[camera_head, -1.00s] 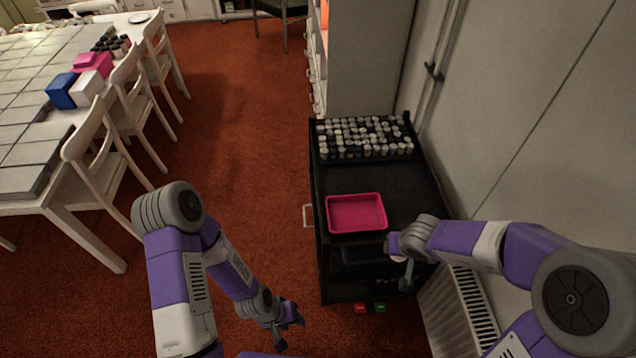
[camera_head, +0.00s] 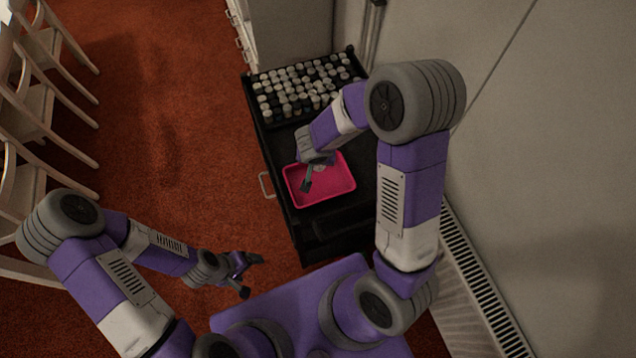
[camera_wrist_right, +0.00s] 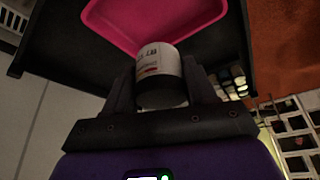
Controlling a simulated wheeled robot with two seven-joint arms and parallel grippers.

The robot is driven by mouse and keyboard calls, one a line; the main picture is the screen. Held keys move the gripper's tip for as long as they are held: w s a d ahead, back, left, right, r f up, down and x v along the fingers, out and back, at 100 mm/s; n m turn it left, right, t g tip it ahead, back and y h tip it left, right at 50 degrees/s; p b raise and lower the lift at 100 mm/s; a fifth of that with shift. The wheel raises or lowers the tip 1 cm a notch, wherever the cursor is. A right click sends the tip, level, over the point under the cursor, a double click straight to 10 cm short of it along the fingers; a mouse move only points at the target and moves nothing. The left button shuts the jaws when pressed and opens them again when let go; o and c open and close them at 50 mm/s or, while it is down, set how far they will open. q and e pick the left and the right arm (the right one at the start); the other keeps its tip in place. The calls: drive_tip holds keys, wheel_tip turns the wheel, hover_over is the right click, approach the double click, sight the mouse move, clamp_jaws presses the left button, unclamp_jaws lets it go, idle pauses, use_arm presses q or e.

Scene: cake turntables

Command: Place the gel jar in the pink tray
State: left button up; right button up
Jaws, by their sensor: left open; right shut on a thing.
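The pink tray (camera_head: 335,186) lies on the black cart top in the head view. My right gripper (camera_head: 307,184) reaches over the tray from above. In the right wrist view its two fingers (camera_wrist_right: 163,92) are shut on the gel jar (camera_wrist_right: 158,62), a white-labelled jar with a dark end. The pink tray (camera_wrist_right: 205,14) shows just beyond the jar. I cannot tell whether the jar touches the tray floor. In the head view the jar is mostly hidden by the gripper. My left gripper (camera_head: 252,275) is open and empty over the red carpet.
A rack of several small jars (camera_head: 300,92) stands at the far end of the black cart (camera_head: 330,222). A wall and a radiator (camera_head: 482,270) are on the right. White chairs (camera_head: 30,100) stand at the left. Open red carpet (camera_head: 165,120) lies between.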

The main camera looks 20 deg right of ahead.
drive_tip(key=m, duration=0.2)
hover_over(320, 178)
drive_tip(key=s+a, duration=0.1)
drive_tip(key=shift+h, duration=0.3)
wheel_tip(320, 178, down, 4)
drive_tip(key=shift+s+f+b, duration=0.1)
drive_tip(key=shift+b, duration=0.35)
wheel_tip(320, 178, down, 5)
drive_tip(key=b, duration=0.3)
drive_tip(key=shift+b, duration=0.35)
wheel_tip(320, 178, down, 5)
drive_tip(key=b, duration=0.3)
drive_tip(key=shift+r, duration=0.35)
drive_tip(key=o, duration=1.1)
drive_tip(key=shift+c, duration=0.2)
